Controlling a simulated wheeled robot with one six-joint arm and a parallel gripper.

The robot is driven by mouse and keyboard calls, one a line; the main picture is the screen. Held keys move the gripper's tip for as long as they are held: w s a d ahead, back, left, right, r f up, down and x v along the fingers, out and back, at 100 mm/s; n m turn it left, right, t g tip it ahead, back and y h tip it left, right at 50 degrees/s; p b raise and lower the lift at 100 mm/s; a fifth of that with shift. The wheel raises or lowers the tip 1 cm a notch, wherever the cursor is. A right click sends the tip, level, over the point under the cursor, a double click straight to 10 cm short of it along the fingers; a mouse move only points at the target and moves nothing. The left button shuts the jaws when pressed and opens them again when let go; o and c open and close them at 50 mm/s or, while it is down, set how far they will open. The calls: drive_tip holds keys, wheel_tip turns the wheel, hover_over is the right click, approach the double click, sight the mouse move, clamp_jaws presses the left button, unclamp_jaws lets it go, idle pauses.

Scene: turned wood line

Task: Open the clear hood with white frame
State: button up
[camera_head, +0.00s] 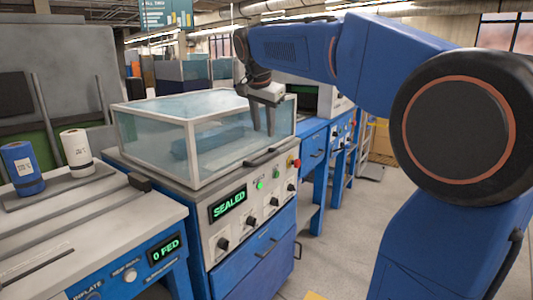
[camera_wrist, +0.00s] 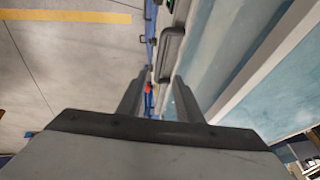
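The clear hood with white frame (camera_head: 190,122) sits down flat on the blue and grey machine, closed. A dark bar handle (camera_head: 262,157) is at its front lower edge, towards the right. My gripper (camera_head: 263,132) points down near the hood's front right part, above the handle, with its two fingers apart and nothing between them. In the wrist view, the open gripper (camera_wrist: 160,77) shows below the dark handle (camera_wrist: 170,48), apart from it as far as I can tell. The white frame (camera_wrist: 265,60) and clear panel lie to the right there.
The machine's front panel has a green display reading SEALED (camera_head: 228,205), knobs and a red button (camera_head: 296,163). A blue roll (camera_head: 22,168) and a white roll (camera_head: 77,150) stand on the left bench. Clear floor (camera_head: 335,230) lies right of the machine.

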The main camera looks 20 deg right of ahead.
sight(266, 158)
drive_tip(key=x, duration=1.2)
clamp_jaws()
